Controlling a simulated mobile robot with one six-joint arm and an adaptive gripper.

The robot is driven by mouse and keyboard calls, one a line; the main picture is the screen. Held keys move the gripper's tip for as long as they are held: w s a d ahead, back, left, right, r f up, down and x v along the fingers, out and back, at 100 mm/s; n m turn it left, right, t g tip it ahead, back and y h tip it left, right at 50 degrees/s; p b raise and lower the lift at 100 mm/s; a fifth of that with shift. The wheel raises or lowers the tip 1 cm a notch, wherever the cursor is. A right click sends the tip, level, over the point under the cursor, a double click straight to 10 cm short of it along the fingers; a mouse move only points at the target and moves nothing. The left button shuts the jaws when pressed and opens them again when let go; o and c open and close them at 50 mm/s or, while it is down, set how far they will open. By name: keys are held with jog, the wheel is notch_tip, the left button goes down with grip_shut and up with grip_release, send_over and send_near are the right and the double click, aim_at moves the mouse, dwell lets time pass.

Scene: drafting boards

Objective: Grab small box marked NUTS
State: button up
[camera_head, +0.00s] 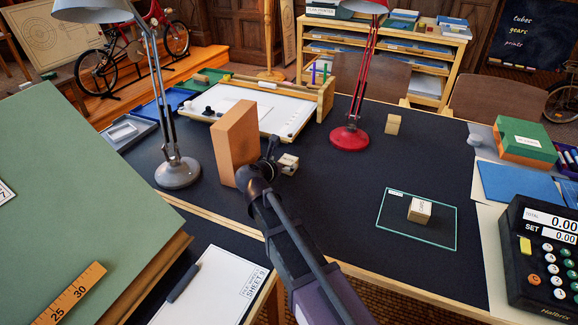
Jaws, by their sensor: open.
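Three small tan boxes stand on the dark tabletop. One small box (289,164) is just right of my gripper (271,150), partly hidden by it, with dark marks on its pale label. Another box (420,210) sits inside a teal-outlined rectangle at the right and has a white label. A third box (393,124) stands farther back, with no readable label. I cannot read NUTS on any of them. My gripper is open, seen from behind, close to the first box; whether they touch is unclear.
A tall orange block (235,140) stands immediately left of my gripper. A grey lamp (178,173) and a red lamp (350,138) stand nearby. A white drawing board (255,108) lies behind. A calculator (543,255) is at the right. The table's middle right is clear.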

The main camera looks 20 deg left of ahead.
aim_at(290, 161)
jog(key=shift+f, duration=0.1)
jog(key=shift+w+f+b, duration=0.4)
jog(key=shift+w+b, duration=0.1)
jog(key=shift+w, duration=0.05)
jog(key=b+x, duration=0.1)
jog(key=x, duration=0.2)
jog(key=shift+s, duration=0.1)
jog(key=shift+w+d+f, duration=0.15)
jog(key=shift+w+f, duration=0.05)
jog(key=shift+w, duration=0.3)
jog(key=shift+c, duration=0.2)
jog(key=c, duration=1)
